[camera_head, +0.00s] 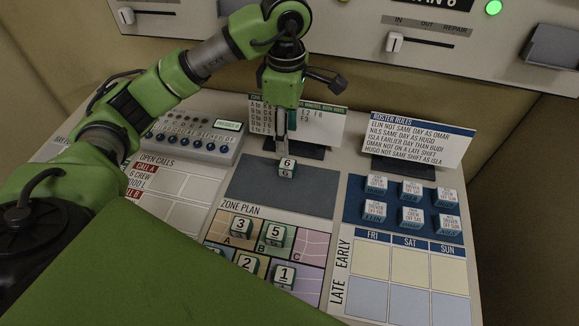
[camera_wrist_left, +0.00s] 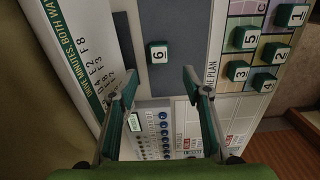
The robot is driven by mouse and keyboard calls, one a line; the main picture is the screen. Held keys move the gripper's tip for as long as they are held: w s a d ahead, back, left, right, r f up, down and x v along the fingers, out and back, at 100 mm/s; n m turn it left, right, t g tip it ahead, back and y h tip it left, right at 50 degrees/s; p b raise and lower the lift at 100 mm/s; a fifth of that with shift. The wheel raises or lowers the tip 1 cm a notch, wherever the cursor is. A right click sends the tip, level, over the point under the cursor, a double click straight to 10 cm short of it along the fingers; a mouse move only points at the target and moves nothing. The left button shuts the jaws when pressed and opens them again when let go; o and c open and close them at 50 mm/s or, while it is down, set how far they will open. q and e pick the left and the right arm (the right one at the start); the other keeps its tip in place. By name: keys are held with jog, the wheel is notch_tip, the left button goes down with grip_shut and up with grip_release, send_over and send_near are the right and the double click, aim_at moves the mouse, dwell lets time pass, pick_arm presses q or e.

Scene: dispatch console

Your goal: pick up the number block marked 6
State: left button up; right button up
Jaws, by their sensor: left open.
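The number block marked 6 (camera_head: 287,167) is a small white-topped, teal-sided cube standing on the dark grey pad (camera_head: 262,190) near its back edge. In the left wrist view the same block (camera_wrist_left: 158,53) sits upright on the pad, beyond and between the fingertips. My left gripper (camera_head: 283,140) points down just behind and above the block in the head view. In the left wrist view the left gripper (camera_wrist_left: 158,82) has its fingers spread, with nothing between them, and it looks apart from the block. My right gripper is not seen.
Blocks 3 (camera_head: 241,227), 5 (camera_head: 276,235), 2 (camera_head: 248,265) and 1 (camera_head: 284,275) stand on the zone plan. Block 4 (camera_wrist_left: 264,82) shows in the wrist view. A drive-minutes card (camera_head: 326,128) stands close behind the gripper; a roster-rules card (camera_head: 420,140) stands right. A button box (camera_head: 190,135) is left.

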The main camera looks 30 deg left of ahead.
pick_arm(q)
send_over(287, 163)
notch_tip(287, 163, down, 6)
jog(key=shift+s+r, duration=0.1)
jog(key=shift+s, duration=0.05)
notch_tip(287, 163, down, 5)
jog(key=shift+f+p, duration=0.2)
jog(key=shift+p, duration=1.05)
jog(key=c, duration=1)
